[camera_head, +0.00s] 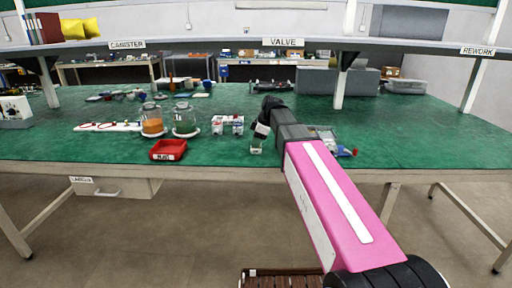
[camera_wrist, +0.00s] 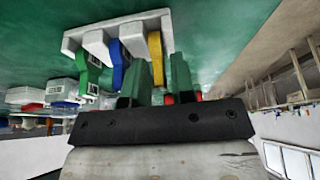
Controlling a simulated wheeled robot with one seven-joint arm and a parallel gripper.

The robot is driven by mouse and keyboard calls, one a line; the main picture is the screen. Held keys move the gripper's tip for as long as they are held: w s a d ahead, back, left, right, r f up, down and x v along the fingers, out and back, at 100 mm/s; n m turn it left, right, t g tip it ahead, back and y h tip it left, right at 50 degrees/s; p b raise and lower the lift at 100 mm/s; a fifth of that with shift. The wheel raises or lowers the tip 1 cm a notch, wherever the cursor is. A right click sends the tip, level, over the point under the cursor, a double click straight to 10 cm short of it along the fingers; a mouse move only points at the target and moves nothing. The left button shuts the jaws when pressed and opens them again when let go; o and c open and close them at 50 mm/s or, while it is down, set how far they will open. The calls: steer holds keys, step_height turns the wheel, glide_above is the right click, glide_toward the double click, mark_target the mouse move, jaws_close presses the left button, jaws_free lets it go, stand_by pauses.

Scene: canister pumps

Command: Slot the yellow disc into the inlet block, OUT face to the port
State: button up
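The yellow disc (camera_wrist: 155,50) stands edge-on in a white slotted rack (camera_wrist: 82,38) in the wrist view, beside a blue disc (camera_wrist: 120,62) and a green disc (camera_wrist: 95,70). My gripper (camera_wrist: 159,70) has its two greenish fingers apart. The yellow disc shows in the gap between them, with space at its sides; I cannot tell how deep it sits between them. In the head view my gripper (camera_head: 258,136) points down at the table's front part. The disc's OUT face cannot be read. I cannot pick out the inlet block for certain.
A red bin (camera_head: 167,150), two glass jars (camera_head: 185,122) and a red-and-white item group (camera_head: 228,125) stand left of my arm. A grey tray-like item (camera_head: 325,133) with a blue part is partly behind my arm. The green table (camera_head: 430,140) is clear at the right.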

jaws_close()
steer(key=shift+r, duration=0.15)
